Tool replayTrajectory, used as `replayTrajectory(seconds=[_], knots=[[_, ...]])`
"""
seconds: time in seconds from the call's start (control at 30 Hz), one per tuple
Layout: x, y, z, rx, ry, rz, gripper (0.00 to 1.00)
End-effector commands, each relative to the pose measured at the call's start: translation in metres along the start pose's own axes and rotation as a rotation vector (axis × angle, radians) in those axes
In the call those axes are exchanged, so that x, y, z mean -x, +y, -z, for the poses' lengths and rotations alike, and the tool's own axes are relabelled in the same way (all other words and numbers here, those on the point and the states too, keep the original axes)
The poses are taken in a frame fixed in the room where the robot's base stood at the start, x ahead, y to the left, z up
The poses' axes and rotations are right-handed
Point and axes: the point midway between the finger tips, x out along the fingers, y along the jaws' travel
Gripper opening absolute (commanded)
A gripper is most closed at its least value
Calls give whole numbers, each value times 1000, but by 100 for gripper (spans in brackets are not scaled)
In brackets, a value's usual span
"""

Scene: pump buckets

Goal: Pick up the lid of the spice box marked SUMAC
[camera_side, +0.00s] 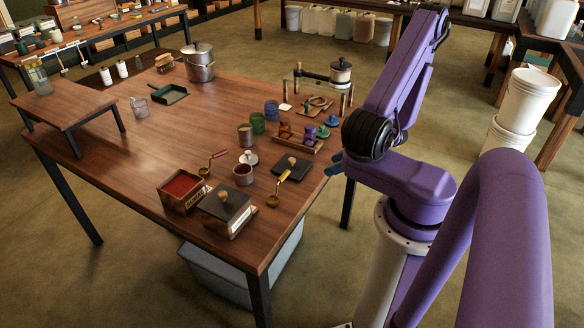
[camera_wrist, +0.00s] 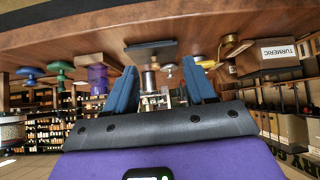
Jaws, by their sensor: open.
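A dark square lid with a round wooden knob (camera_side: 291,163) lies flat on the table near its right edge; it also shows in the wrist view (camera_wrist: 148,48). An open wooden box of red powder (camera_side: 181,188) stands near the front edge; its label is too small to read surely. Beside it is a box closed by a dark, knobbed lid (camera_side: 225,203). In the wrist view, a wooden box (camera_wrist: 268,66) bears the label TURMERIC. My gripper (camera_wrist: 163,92) is open and empty, its blue fingers pointing toward the lid on the table. In the side view, my arm mostly hides it.
Brass scoops (camera_side: 278,188), a small cup (camera_side: 243,174) and a dark jar (camera_side: 245,135) stand around the loose lid. A wooden tray with small jars (camera_side: 300,140) is behind it. The left middle of the table is mostly clear.

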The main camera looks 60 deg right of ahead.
Motion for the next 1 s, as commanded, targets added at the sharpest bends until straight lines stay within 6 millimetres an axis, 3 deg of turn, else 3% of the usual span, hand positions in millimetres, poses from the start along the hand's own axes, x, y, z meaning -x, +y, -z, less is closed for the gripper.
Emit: replayTrajectory(seconds=[0.3,0.53,1.0], knots=[[23,-15,1,-140,247,-146,55],[30,-17,3,-170,319,-198,55],[-4,-9,15,-171,323,-196,55]])
